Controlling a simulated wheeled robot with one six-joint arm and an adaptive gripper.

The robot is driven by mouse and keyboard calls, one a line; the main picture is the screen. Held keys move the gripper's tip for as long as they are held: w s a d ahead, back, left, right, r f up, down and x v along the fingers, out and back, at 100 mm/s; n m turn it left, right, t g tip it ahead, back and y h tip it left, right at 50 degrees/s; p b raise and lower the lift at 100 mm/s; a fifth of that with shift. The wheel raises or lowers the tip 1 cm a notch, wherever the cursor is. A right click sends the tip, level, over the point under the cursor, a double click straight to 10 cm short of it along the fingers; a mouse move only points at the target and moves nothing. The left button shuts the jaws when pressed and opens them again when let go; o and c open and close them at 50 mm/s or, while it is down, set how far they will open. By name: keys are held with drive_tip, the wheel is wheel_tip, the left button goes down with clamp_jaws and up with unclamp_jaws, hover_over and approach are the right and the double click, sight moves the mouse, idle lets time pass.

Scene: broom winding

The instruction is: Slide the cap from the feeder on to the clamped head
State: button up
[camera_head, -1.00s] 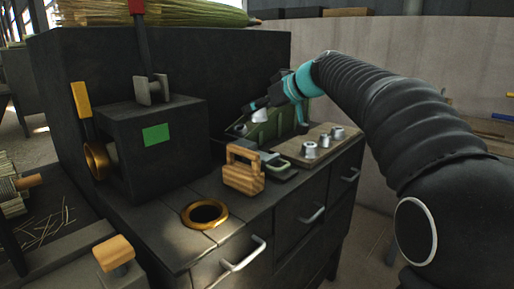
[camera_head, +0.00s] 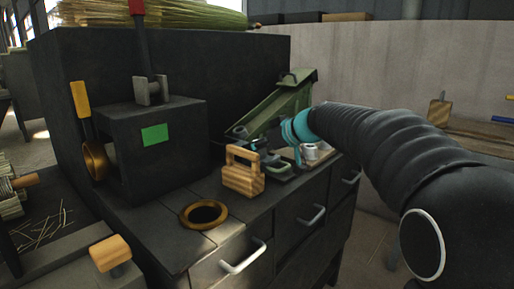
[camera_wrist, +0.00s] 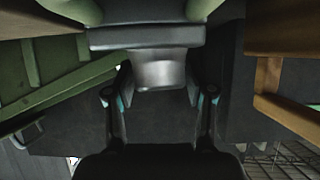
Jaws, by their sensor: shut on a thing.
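My gripper (camera_wrist: 159,84) is shut on a silver metal cap (camera_wrist: 158,73), which shows between the two fingers in the wrist view. A grey block (camera_wrist: 145,38) is right beyond the cap; I cannot tell whether they touch. In the head view my gripper (camera_head: 263,143) is low over the bench, just behind the wooden-handled block, and the cap is hidden there. The green sloping feeder (camera_head: 284,96) stands behind it. The clamp (camera_head: 280,171) is partly hidden by my arm and the wooden block. I cannot make out the clamped head.
The wooden-handled block (camera_head: 243,178) stands close in front of my gripper. Silver fittings (camera_head: 310,152) stand at right, partly behind my wrist. A brass ring (camera_head: 204,214) surrounds a hole in the bench top. A dark box with a green panel (camera_head: 156,134) stands at left.

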drive_tip(key=o, duration=1.2)
drive_tip(key=shift+w+f, duration=0.1)
drive_tip(key=shift+f, duration=0.4)
drive_tip(key=shift+c, duration=0.2)
drive_tip(key=shift+r, duration=0.2)
drive_tip(key=shift+p, duration=0.5)
drive_tip(key=b+v, duration=0.2)
drive_tip(key=v, duration=1.1)
drive_tip(key=shift+s+r, duration=0.25)
drive_tip(key=shift+s, duration=0.1)
